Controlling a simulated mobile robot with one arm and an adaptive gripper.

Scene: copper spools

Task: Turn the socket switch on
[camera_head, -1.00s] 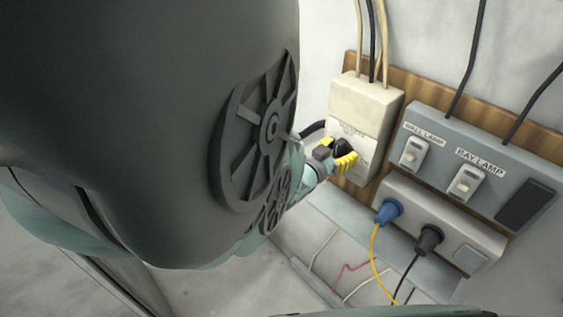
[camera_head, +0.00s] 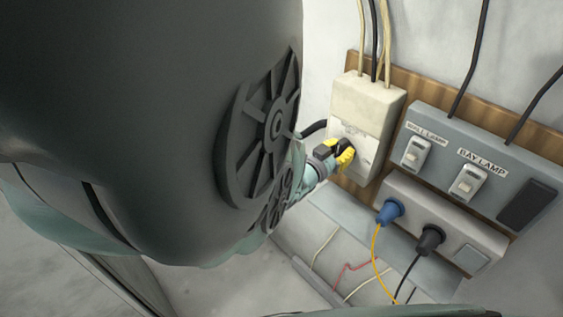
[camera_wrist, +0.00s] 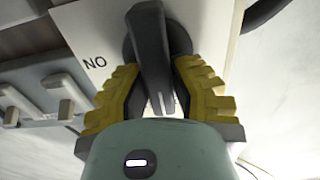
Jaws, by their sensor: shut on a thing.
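The socket switch is a cream box (camera_head: 367,103) on a wooden board, with a dark rotary knob (camera_wrist: 151,50) on its front. In the wrist view the knob's bar points up and leans slightly left. The letters "NO" (camera_wrist: 95,63), possibly an upside-down ON, show on the white plate left of it. My gripper (camera_wrist: 157,75) has its yellow fingers on both sides of the knob and is shut on it. In the head view my gripper (camera_head: 342,153) is at the box's lower front and hides part of the knob and label.
Right of the box is a grey panel with a wall lamp switch (camera_head: 415,153) and a bay lamp switch (camera_head: 467,184). Below it, a socket strip holds a blue plug (camera_head: 389,211) and a black plug (camera_head: 431,239). Cables hang below the strip.

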